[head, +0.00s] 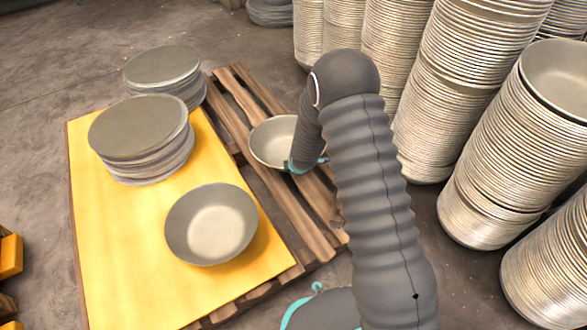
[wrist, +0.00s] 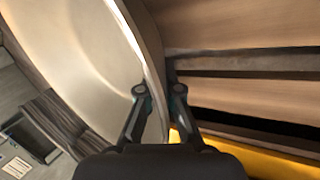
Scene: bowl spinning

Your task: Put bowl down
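A grey metal bowl (head: 270,138) is at my gripper (head: 305,164), over the wooden pallet in the head view. It looks roughly upright, with its opening facing up. In the wrist view the bowl (wrist: 85,55) fills the upper left. Its rim passes between the two fingertips of my gripper (wrist: 159,91), one inside and one outside, and the fingers lean inward on the wall. My arm hides part of the bowl's right side in the head view. I cannot tell whether its bottom touches the pallet.
A second bowl (head: 211,224) sits on the yellow sheet (head: 115,250). Two stacks of round metal discs (head: 140,130) (head: 163,68) stand behind it. Slats of the wooden pallet (head: 290,205) are bare to the right. Tall bowl stacks (head: 510,140) crowd the right side.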

